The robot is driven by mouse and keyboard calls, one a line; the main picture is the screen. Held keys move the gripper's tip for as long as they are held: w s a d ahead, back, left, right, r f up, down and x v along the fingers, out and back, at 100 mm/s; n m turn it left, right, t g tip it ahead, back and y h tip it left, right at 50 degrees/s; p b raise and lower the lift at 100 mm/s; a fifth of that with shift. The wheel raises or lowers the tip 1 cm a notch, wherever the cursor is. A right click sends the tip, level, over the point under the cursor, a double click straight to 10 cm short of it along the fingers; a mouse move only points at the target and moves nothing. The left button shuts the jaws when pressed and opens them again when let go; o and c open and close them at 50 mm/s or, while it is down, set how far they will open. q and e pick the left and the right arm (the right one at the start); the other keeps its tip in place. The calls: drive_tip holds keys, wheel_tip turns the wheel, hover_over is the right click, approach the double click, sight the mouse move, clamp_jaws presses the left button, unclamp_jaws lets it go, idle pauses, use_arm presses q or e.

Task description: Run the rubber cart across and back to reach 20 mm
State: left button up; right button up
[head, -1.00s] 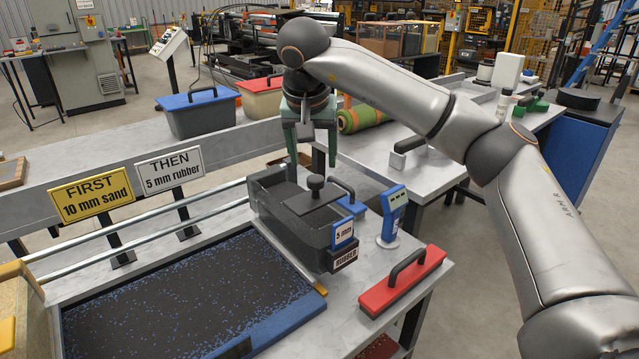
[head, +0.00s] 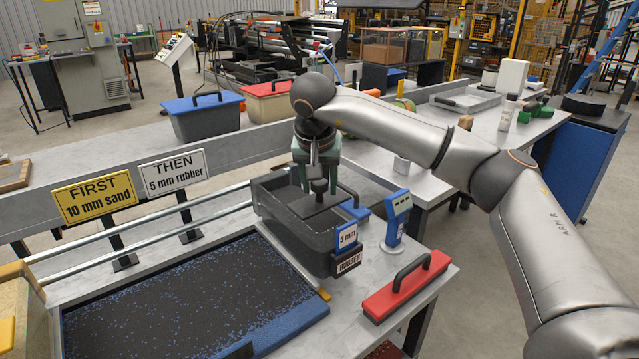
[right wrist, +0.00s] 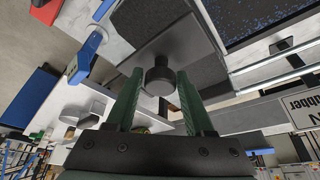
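The rubber cart (head: 300,240) is a dark grey hopper with a "5 mm" card and a "RUBBER" label, at the right end of the bed on two rails (head: 150,228). Its black knob (head: 319,186) stands on a flat lid. My right gripper (head: 318,182) points down at the knob. In the right wrist view, the green fingers are apart, with the knob (right wrist: 160,76) between or just past their tips and gaps on both sides. The bed (head: 190,295) is covered in black rubber with blue flecks. My left gripper is not in view.
A tan cart (head: 18,310) stands at the bed's left end. Signs reading "FIRST 10 mm sand" (head: 96,198) and "THEN 5 mm rubber" (head: 173,174) stand behind the rails.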

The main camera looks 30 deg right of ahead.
clamp_jaws()
idle(1.1)
